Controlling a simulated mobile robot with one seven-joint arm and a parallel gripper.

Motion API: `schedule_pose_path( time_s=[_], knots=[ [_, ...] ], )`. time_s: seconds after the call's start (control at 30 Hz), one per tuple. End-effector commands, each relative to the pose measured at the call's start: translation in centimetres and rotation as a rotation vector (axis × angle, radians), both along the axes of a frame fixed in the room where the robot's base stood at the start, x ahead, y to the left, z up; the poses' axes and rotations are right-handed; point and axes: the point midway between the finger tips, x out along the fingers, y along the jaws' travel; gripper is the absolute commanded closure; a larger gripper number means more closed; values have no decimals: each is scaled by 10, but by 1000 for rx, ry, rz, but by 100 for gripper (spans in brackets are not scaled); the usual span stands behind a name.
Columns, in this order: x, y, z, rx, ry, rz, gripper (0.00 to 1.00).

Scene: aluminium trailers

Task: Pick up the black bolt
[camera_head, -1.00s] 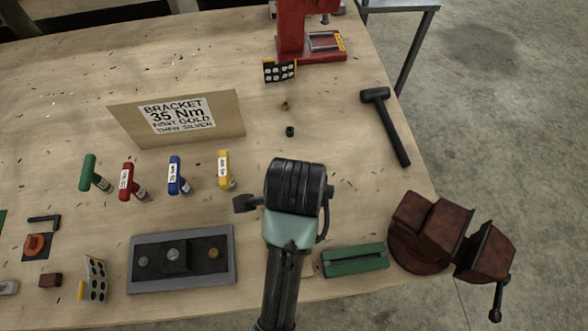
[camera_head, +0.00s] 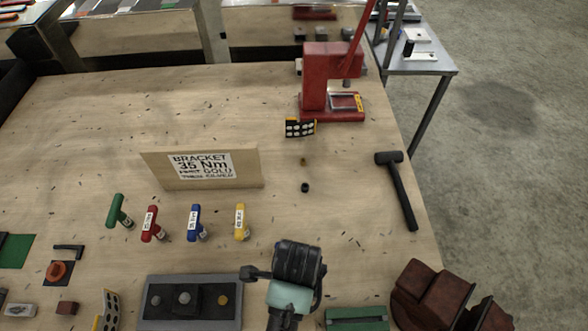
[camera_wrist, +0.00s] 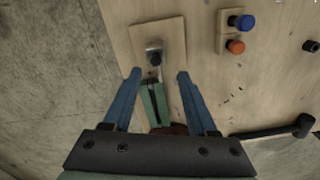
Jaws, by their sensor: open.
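A small dark upright piece that looks like the black bolt (camera_head: 305,187) stands on the wooden bench in the head view, in front of a small brass piece (camera_head: 303,160). A short black cylinder at the right edge of the wrist view (camera_wrist: 311,46) appears to be the same piece. My gripper (camera_wrist: 159,74) is open and empty, its two blue fingers apart. It points toward a green slotted block (camera_wrist: 155,104) and a wooden plate with a metal fitting (camera_wrist: 155,55). The bolt is well to the right of the fingers there. The head view hides my fingertips behind my wrist.
A black hammer (camera_head: 399,188) lies right of the bolt. A red press (camera_head: 318,95) stands behind, and a wooden sign (camera_head: 212,168) to the left. Several coloured T-handles stand front left. A rusty vise (camera_head: 435,295) is at the front right. The bench around the bolt is clear.

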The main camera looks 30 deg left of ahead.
Motion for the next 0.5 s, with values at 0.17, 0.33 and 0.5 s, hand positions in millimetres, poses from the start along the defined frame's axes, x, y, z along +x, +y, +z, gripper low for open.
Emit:
schedule_pose_path(
  time_s=[0.17,0.33,0.5],
  knots=[
    [-4,0,-12,-1,4,1,42],
    [-9,0,-37,-1,3,1,42],
    [-8,0,-52,0,0,1,42]
  ],
)
